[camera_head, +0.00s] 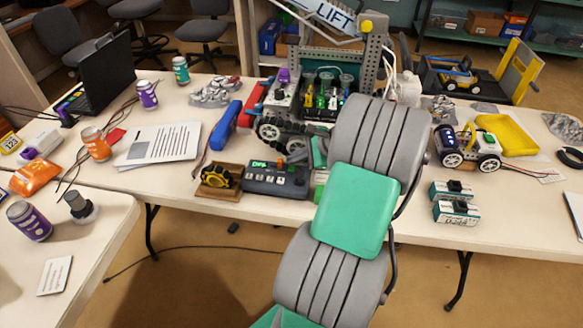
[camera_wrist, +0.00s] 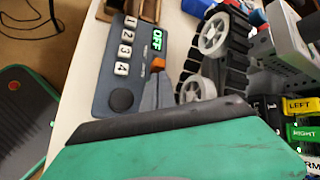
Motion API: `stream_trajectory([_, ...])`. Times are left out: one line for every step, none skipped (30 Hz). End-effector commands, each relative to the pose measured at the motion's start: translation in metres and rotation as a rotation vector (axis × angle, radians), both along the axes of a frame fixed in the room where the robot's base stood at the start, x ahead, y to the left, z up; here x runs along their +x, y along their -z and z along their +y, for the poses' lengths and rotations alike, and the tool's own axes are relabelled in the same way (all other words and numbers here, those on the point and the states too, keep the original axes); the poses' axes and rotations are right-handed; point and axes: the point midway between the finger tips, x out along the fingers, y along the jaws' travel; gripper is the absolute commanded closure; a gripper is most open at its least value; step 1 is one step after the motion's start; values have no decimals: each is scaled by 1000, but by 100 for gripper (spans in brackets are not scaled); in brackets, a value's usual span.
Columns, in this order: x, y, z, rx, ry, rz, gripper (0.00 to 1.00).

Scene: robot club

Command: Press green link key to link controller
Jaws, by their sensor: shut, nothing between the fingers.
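The controller (camera_head: 276,180) is a dark grey box near the table's front edge, with a lit green display. It also shows in the wrist view (camera_wrist: 122,88), where the display reads OFF. It has white keys numbered 1 to 4, an orange switch (camera_wrist: 158,64) and a black knob (camera_wrist: 121,100). My gripper (camera_wrist: 157,84) is shut and empty, its grey tip over the controller's edge by the orange switch; contact cannot be told. A green plug marked RIGHT (camera_wrist: 302,133) shows on the robot build (camera_head: 320,70). I cannot make out a key marked link.
A wheeled track (camera_wrist: 225,50) stands close beside my gripper. A yellow wheel in a wooden holder (camera_head: 220,178) sits left of the controller, with a blue bar (camera_head: 225,126) behind. Papers (camera_head: 160,144) lie farther left. A small wheeled car (camera_head: 468,148) stands at right.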

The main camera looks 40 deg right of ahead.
Motion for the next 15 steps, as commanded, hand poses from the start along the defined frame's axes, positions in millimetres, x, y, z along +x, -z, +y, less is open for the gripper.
stream_trajectory([0, 0, 0, 0, 0, 0, 100])
stream_trajectory([0, 0, 0, 0, 0, 0, 100])
stream_trajectory([0, 0, 0, 0, 0, 0, 100])
stream_trajectory([0, 0, 0, 0, 0, 0, 100])
stream_trajectory([0, 0, 0, 0, 0, 0, 100])
stream_trajectory([0, 0, 0, 0, 0, 0, 100])
stream_trajectory([0, 0, 0, 0, 0, 0, 100])
stream_trajectory([0, 0, 0, 0, 0, 0, 100])
stream_trajectory([0, 0, 0, 0, 0, 0, 100])
stream_trajectory([0, 1, 0, 0, 0, 0, 100])
stream_trajectory([0, 1, 0, 1, 0, 1, 100])
stream_trajectory([0, 2, 0, 1, 0, 1, 100])
stream_trajectory([0, 3, 0, 1, 0, 1, 100])
stream_trajectory([0, 5, 0, 1, 0, 1, 100])
stream_trajectory([0, 6, 0, 2, 1, 1, 100])
